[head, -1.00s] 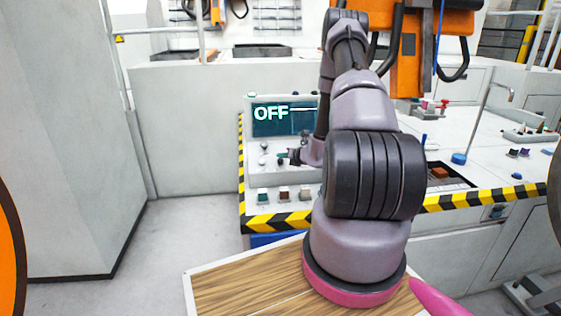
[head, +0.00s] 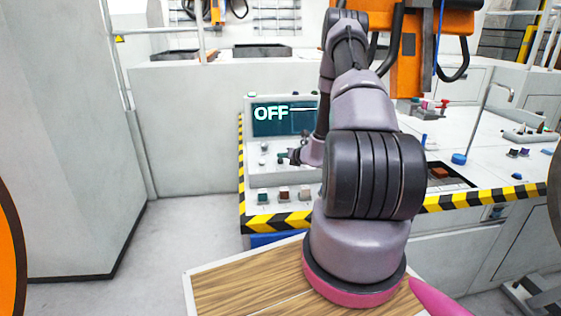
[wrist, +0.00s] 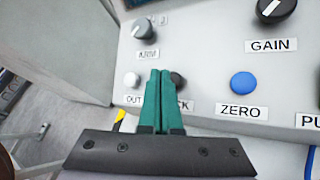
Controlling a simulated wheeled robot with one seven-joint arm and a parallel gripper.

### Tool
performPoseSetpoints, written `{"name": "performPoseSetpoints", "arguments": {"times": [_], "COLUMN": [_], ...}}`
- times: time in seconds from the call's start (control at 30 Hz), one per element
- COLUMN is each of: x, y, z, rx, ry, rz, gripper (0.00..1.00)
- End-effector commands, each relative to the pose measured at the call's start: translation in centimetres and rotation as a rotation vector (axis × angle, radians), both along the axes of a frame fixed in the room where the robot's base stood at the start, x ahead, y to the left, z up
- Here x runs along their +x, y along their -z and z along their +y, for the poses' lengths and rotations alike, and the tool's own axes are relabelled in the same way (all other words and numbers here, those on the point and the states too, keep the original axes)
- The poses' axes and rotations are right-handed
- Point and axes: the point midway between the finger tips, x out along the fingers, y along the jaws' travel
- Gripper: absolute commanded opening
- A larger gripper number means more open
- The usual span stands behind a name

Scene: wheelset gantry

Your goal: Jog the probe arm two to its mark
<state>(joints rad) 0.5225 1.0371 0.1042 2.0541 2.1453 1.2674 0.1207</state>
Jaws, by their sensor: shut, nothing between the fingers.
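A control console carries a dark screen (head: 284,119) reading OFF in the head view. In the wrist view my gripper (wrist: 160,72) has its green fingers together and empty, over the panel between a white button (wrist: 132,80) labelled OUT and a dark button (wrist: 179,80) whose label ends in CK. The fingers partly hide the dark button and its label; I cannot tell whether they touch it. A blue ZERO button (wrist: 243,83) sits to the right. A grey knob (wrist: 145,28) is above. I cannot tell which part is probe arm two, nor see its mark.
A black GAIN knob (wrist: 275,9) is at the wrist view's top right. Orange machinery (head: 432,48) hangs behind my arm. Several square buttons (head: 284,194) line the console front, above a striped edge (head: 278,221). Clear floor (head: 190,240) lies left of the console.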

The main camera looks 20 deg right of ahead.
Motion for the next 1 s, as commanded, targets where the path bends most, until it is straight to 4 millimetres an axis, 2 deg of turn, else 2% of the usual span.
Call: {"name": "performPoseSetpoints", "arguments": {"times": [0.63,1.0], "x": [0.01,0.34], "y": [0.03,0.75], "z": [0.00,-0.09], "rx": [0.000,0.000], "ry": [0.000,0.000], "rz": [0.000,0.000], "gripper": [0.00,0.00]}}
